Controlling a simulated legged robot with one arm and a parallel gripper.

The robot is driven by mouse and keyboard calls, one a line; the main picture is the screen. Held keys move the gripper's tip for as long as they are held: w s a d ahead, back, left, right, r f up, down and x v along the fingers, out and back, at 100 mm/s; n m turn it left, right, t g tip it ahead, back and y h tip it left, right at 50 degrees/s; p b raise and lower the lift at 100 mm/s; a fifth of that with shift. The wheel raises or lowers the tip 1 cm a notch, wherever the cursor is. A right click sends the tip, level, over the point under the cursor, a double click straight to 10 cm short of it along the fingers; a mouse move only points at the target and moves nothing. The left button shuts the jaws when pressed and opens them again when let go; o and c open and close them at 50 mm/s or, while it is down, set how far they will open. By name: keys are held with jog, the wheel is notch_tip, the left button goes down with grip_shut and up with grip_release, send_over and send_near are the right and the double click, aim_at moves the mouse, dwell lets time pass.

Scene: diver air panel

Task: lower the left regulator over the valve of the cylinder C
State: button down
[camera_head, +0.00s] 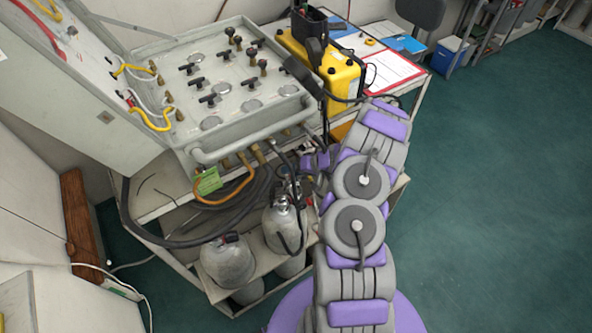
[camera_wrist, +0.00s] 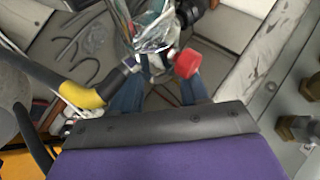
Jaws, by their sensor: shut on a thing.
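My gripper (camera_head: 312,164) is in the head view below the panel's right front corner, above the cylinder rack. In the wrist view its dark blue fingers (camera_wrist: 158,92) flank a shiny metal fitting (camera_wrist: 156,34) with a red knob (camera_wrist: 187,63), which looks like the held regulator. A black and yellow hose (camera_wrist: 82,92) runs from it to the left. Grey cylinders stand in the rack: one at front left (camera_head: 228,262), and one in the middle (camera_head: 284,226) just below my gripper. Labels are not readable, so I cannot tell which is C. Whether the regulator touches a valve is hidden.
The air panel (camera_head: 225,90) with knobs and gauges stands above the rack. Orange (camera_head: 238,190) and black hoses hang below it. A yellow case (camera_head: 340,85) and a red-edged clipboard (camera_head: 390,72) lie behind my arm.

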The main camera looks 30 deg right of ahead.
jog(key=shift+w+a+r+b, duration=0.15)
jog(key=shift+a+b, duration=0.2)
jog(key=shift+a, duration=0.4)
jog(key=shift+w+a+f+b, duration=0.15)
jog(key=shift+a+b, duration=0.2)
jog(key=shift+a, duration=0.35)
jog(key=shift+a+f+b, duration=0.1)
jog(key=shift+a+b, duration=0.05)
jog(key=shift+b, duration=0.2)
jog(key=shift+a+f+b, duration=0.4)
jog(key=shift+a+b, duration=0.15)
jog(key=shift+a, duration=0.05)
jog(key=shift+d, duration=0.25)
jog(key=shift+a+b, duration=0.15)
jog(key=shift+b, duration=0.4)
jog(key=shift+a+f+b, duration=0.1)
jog(key=shift+f+b, duration=0.45)
jog(key=shift+f, duration=0.15)
